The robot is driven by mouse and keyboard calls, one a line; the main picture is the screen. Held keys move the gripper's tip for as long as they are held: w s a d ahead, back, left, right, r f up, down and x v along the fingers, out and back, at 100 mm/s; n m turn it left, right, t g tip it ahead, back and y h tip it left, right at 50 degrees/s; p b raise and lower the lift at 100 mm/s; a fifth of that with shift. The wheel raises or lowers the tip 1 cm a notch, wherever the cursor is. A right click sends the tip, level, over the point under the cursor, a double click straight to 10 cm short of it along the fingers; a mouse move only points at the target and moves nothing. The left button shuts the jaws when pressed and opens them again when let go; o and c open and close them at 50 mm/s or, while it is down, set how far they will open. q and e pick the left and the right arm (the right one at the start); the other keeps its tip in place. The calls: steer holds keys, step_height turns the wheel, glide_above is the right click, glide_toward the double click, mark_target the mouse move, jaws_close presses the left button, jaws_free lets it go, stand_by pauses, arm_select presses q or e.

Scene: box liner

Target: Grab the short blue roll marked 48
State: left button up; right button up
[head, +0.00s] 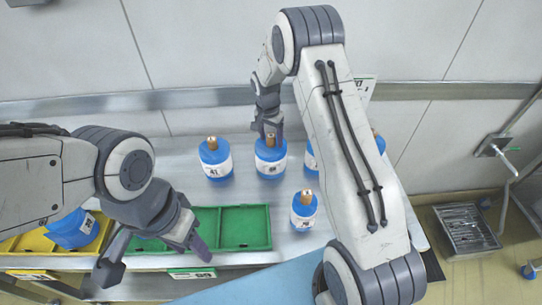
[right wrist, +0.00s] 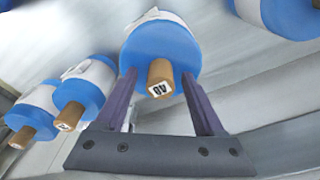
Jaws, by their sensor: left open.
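A short blue roll (head: 270,165) with a white label and brown core stands on the metal table at the back. My right gripper (head: 267,134) is over its top. In the right wrist view the blue roll (right wrist: 162,48) shows its brown core end, with a mark that looks like 48. The fingers of my right gripper (right wrist: 160,88) are open on either side of the core, with gaps to it. The label's number in the head view is too small to read surely. My left gripper (head: 150,265) is open and empty, over the green tray's front left.
A roll marked 41 (head: 215,160) stands to the left; another roll (head: 304,212) stands in front. Another (head: 311,155) is partly hidden by my right arm. The green tray (head: 265,225) is empty where visible. A blue roll (head: 73,232) lies in the yellow tray (head: 30,240).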

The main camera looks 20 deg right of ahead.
jaws_close()
stand_by(1.1)
steer(key=shift+w+r, duration=0.1)
steer(key=shift+r, duration=0.05)
